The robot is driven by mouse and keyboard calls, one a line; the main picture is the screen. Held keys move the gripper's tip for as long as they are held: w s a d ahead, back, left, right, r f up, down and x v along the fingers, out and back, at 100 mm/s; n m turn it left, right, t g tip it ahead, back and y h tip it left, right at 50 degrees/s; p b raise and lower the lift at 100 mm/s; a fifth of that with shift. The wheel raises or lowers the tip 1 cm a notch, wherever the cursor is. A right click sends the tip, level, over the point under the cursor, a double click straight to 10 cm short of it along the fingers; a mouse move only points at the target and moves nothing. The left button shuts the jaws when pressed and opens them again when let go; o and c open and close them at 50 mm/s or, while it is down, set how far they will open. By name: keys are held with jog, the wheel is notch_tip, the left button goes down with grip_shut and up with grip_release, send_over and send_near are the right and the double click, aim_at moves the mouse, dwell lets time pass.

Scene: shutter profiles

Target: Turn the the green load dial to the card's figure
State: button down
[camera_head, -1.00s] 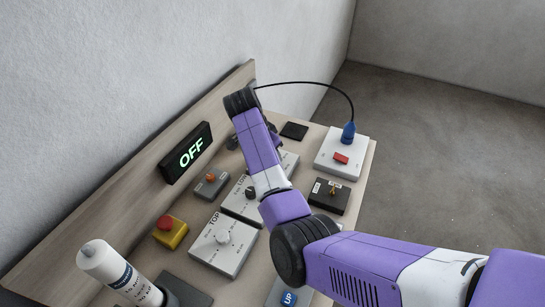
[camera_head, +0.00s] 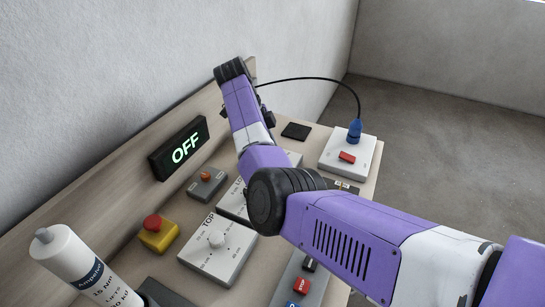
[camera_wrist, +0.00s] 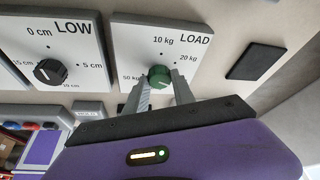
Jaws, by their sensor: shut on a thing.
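The green load dial (camera_wrist: 159,75) shows in the wrist view on the white LOAD panel (camera_wrist: 197,46). The panel has 10 kg above the dial, 20 kg to the right and 50 kg to the left. My gripper (camera_wrist: 161,82) has one finger on each side of the dial and is shut on it. A light mark shows on the dial, but its exact setting is hard to read. In the head view my arm hides the dial and the fingertips. I cannot make out a card with a figure.
The LOW panel (camera_wrist: 73,58) with a black dial stands left of LOAD. In the head view are the OFF display (camera_head: 180,148), TOP panel (camera_head: 235,256), yellow emergency-stop box (camera_head: 158,236), white cartridge (camera_head: 75,262) and a white box with a blue plug (camera_head: 349,150). A cable arches behind my arm.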

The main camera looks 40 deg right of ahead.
jog(key=shift+d+m+b, duration=0.1)
jog(key=shift+m+b, duration=0.25)
jog(key=shift+m, duration=0.15)
jog(key=c, duration=1.1)
grip_release()
jog(key=shift+o, duration=0.2)
jog(key=p+v, duration=0.1)
jog(key=v, duration=0.7)
jog(key=shift+f, duration=0.1)
